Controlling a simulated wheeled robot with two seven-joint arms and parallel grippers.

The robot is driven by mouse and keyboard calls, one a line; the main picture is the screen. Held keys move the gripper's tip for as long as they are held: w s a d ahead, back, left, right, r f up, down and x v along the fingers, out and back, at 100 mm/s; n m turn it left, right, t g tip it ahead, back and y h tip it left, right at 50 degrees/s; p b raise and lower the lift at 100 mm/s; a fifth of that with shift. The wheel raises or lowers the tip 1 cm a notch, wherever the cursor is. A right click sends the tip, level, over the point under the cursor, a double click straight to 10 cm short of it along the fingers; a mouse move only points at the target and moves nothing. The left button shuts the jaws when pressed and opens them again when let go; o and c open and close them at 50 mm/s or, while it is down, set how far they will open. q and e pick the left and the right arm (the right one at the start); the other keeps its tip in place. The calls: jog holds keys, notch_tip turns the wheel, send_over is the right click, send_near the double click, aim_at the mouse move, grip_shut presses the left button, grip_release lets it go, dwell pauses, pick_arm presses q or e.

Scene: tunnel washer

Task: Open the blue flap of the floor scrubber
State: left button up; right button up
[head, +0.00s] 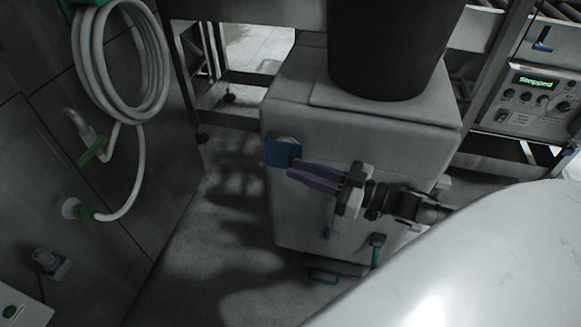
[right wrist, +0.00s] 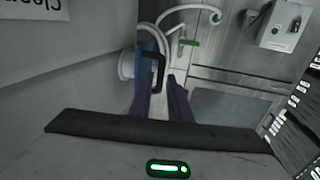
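The floor scrubber (head: 365,160) is the pale box-shaped body in the middle of the head view. Its small blue flap (head: 280,152) is at the upper left edge; a pale round part shows beside it. In the right wrist view the blue flap (right wrist: 148,48) is seen nearly edge-on, with a black handle (right wrist: 161,70) standing out. My right gripper (head: 292,170) has purple fingers that reach to the flap from the right. In the right wrist view the fingers (right wrist: 164,82) are apart, with the handle near their tips; contact cannot be told. My left gripper is not in view.
A dark bin (head: 385,45) stands above the scrubber. A coiled white hose (head: 150,75) hangs on the left wall. A control panel reading "Stopped" (head: 540,92) is at the right. Open floor (head: 205,225) lies left of the scrubber.

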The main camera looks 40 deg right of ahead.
aim_at(283, 157)
jog(key=shift+x, duration=1.7)
grip_shut()
jog(key=shift+a, duration=0.1)
